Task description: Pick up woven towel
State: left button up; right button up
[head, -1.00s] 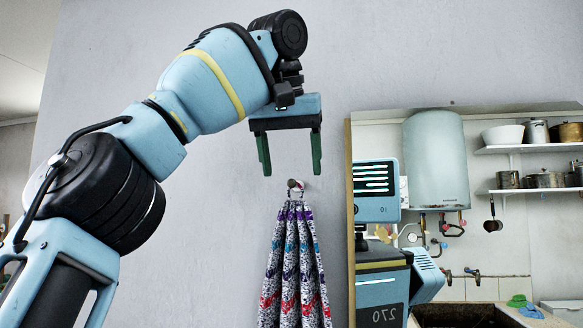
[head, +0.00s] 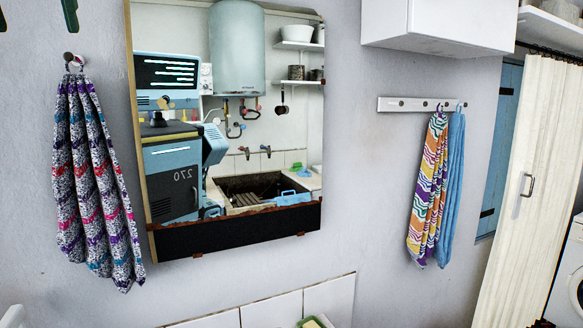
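A patterned towel (head: 95,190), white and black speckled with red, purple and teal zigzag bands, hangs in folds from a wall hook (head: 72,60) at the left. A multicoloured zigzag towel (head: 427,190) and a plain blue towel (head: 451,185) hang from a white hook rail (head: 395,105) at the right. I cannot tell by weave which one is the woven towel. My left gripper (head: 38,28) shows only as two dark green fingertips at the top left edge, apart and empty, just above the left hook. My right gripper is not in view.
A wood-framed mirror (head: 128,130) hangs just right of the patterned towel and reflects my body, a boiler and a sink. A white cabinet (head: 425,25) juts out above the rail. A pale curtain (head: 530,170) and part of a washing machine (head: 570,275) stand at the right.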

aim_at(97, 228)
jog(key=k+l, duration=0.8)
jog(key=k, duration=0.15)
